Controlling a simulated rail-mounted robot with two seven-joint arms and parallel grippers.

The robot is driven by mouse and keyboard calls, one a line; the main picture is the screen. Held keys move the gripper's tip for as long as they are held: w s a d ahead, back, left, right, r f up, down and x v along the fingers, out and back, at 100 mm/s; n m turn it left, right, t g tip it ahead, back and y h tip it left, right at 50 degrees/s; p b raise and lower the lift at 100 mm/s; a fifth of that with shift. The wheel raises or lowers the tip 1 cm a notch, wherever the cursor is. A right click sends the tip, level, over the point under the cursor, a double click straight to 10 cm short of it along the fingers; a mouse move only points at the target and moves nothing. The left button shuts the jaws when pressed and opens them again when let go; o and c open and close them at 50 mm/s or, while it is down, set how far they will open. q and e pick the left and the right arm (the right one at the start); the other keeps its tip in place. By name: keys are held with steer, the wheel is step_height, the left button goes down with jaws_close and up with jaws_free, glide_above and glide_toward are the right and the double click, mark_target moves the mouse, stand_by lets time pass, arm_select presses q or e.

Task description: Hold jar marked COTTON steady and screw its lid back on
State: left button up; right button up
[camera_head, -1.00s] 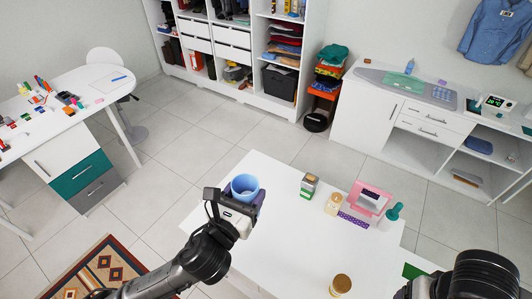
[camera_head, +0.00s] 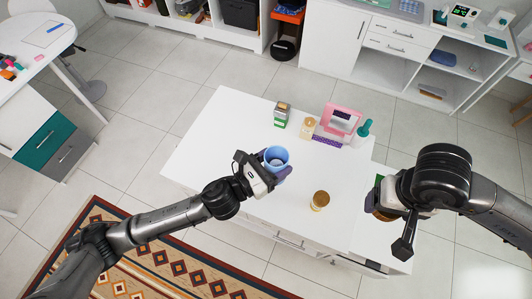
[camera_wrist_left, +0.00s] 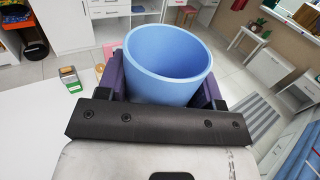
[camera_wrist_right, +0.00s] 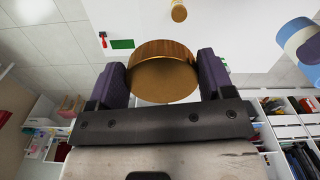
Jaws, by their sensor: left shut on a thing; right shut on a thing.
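A blue open jar (camera_head: 276,158) is held above the white table by my left gripper (camera_head: 266,168). The left wrist view shows the jar (camera_wrist_left: 168,62) between the two purple fingers, mouth open. No COTTON marking can be read on it. My right gripper (camera_head: 385,206) is to the right, over the table's right side, apart from the jar. In the right wrist view it is shut on a round gold-brown lid (camera_wrist_right: 165,72). The lid is mostly hidden by the gripper in the head view.
A gold-topped jar (camera_head: 320,200) stands on the white table (camera_head: 205,150) between the arms. A green-and-grey box (camera_head: 282,115), another gold-topped jar (camera_head: 308,127), a pink device (camera_head: 338,120) and a teal bottle (camera_head: 364,131) stand at the back. The table's left part is clear.

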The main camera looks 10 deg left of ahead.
stand_by(0.4)
steer(key=w+a+r, duration=0.2)
steer(key=w+a, duration=0.3)
steer(key=a, duration=0.6)
steer(key=n, duration=0.1)
glide_toward(277, 153)
steer(key=s, duration=0.2)
steer(key=s+r, duration=0.1)
steer(key=shift+s+d+r, duration=0.1)
steer(key=shift+s+d, duration=0.25)
steer(key=shift+f, duration=0.2)
steer(key=shift+f, duration=1.85)
steer(key=shift+f, duration=0.85)
steer(key=shift+f, duration=0.95)
steer(key=shift+r, duration=0.15)
